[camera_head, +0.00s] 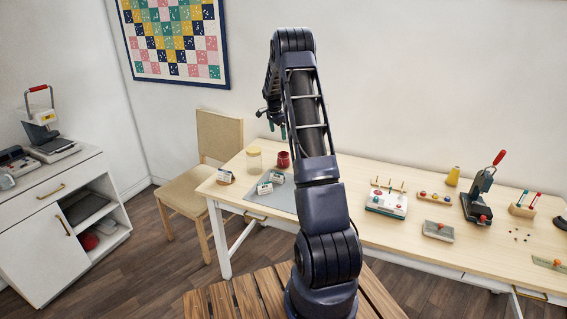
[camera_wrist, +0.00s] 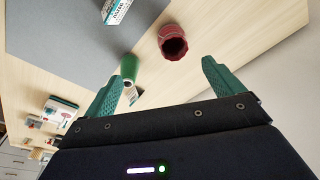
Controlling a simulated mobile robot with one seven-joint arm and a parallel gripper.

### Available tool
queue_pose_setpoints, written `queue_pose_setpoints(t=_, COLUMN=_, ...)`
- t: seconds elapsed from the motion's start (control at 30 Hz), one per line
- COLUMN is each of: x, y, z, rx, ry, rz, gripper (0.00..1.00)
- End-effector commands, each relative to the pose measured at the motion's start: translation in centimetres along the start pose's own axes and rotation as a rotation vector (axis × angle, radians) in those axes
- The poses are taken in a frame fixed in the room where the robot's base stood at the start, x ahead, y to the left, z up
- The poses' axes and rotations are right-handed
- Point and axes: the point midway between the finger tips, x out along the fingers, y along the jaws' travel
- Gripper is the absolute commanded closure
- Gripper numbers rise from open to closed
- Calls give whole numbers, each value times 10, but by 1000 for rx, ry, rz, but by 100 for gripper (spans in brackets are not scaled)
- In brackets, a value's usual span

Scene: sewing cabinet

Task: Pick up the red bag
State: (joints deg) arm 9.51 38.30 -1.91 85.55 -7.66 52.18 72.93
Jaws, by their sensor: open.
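The red bag (camera_head: 283,159) is a small dark red, open-topped thing on the wooden table, at the back near the wall. In the wrist view it shows as a round red shape (camera_wrist: 173,41) with a dark opening, ahead of and between my teal fingertips. My gripper (camera_wrist: 165,80) is open, its fingers wide apart with nothing between them. In the head view my gripper (camera_head: 277,128) is above the table, over the area of the red bag, and apart from it.
A green cylinder (camera_wrist: 130,67) is near the left finger in the wrist view. A grey mat (camera_head: 285,197) bears small labelled boxes (camera_head: 265,188). Several tools and a press (camera_head: 480,195) are at the right.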

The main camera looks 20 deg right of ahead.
Motion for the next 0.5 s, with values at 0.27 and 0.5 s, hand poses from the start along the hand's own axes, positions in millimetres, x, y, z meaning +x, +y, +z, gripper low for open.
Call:
queue_pose_setpoints(t=0.27, x=76, y=-25, z=-18, rx=124, ry=5, rz=38, gripper=7)
queue_pose_setpoints(t=0.5, x=96, y=-29, z=-22, rx=154, ry=7, rz=46, gripper=7)
